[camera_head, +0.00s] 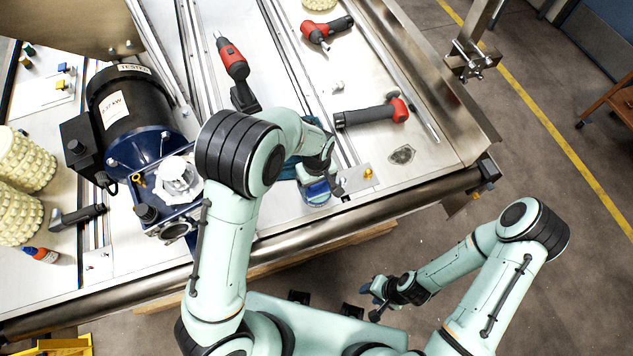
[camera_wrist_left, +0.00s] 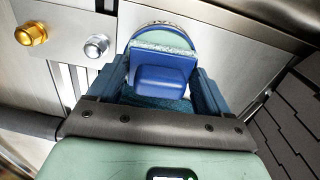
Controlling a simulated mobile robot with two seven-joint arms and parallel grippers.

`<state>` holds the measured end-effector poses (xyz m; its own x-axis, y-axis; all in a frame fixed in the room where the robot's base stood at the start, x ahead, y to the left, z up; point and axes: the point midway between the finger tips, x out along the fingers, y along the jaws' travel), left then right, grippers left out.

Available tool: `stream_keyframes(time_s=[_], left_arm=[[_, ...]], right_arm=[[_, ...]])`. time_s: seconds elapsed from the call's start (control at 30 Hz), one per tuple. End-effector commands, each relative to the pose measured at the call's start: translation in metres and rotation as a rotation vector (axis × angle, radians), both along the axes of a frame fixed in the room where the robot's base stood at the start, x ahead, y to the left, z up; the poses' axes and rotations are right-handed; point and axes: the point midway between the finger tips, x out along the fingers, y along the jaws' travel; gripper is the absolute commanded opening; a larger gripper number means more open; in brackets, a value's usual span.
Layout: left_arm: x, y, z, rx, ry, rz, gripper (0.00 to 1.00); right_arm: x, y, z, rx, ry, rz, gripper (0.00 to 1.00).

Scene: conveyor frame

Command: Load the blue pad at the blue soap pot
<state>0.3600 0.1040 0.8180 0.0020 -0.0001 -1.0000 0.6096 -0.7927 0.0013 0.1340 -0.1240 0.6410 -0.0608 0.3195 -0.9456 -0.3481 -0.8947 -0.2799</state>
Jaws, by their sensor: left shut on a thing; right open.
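The blue pad (camera_wrist_left: 163,78) has a blue grip block and a speckled pale scrubbing layer. My left gripper (camera_wrist_left: 163,90) is shut on it, with one blue finger on each side. The blue soap pot (camera_wrist_left: 170,29) is a round pot with a pale rim, just beyond the pad's scrubbing layer. The pad covers part of the pot, and I cannot tell whether they touch. In the head view the pot (camera_head: 316,193) stands near the table's front edge, under my left gripper (camera_head: 314,181). My right gripper (camera_head: 374,300) is open and empty, in front of the table.
A small plate with a brass knob (camera_head: 368,173) lies right of the pot. A grey-and-red tool (camera_head: 370,115) lies behind it. A black motor (camera_head: 130,105) with a blue housing stands to the left. A metal rail (camera_head: 400,198) runs along the front edge.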

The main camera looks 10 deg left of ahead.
Motion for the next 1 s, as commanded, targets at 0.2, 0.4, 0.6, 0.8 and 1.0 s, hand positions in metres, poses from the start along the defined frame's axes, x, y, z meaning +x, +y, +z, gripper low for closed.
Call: stream_keyframes(time_s=[0.2, 0.4, 0.6, 0.8, 1.0], left_arm=[[-0.001, 0.0, -0.002, 0.001, 0.003, 0.0, 0.55], [-0.001, 0.0, 0.003, 0.001, 0.003, -0.001, 0.55], [0.0, 0.0, 0.02, 0.0, 0.0, -0.001, 0.55], [0.001, 0.0, 0.037, 0.001, -0.001, -0.001, 0.55], [0.001, 0.0, 0.053, 0.0, -0.003, -0.001, 0.55]], right_arm=[[0.0, 0.0, 0.0, 0.0, 0.0, 0.0, 0.43], [0.002, 0.0, 0.003, 0.0, -0.002, 0.0, 0.43], [0.012, 0.0, 0.014, 0.0, -0.013, 0.0, 0.43], [0.022, 0.0, 0.025, 0.0, -0.025, 0.0, 0.43], [0.032, 0.0, 0.034, 0.0, -0.036, 0.001, 0.43]])
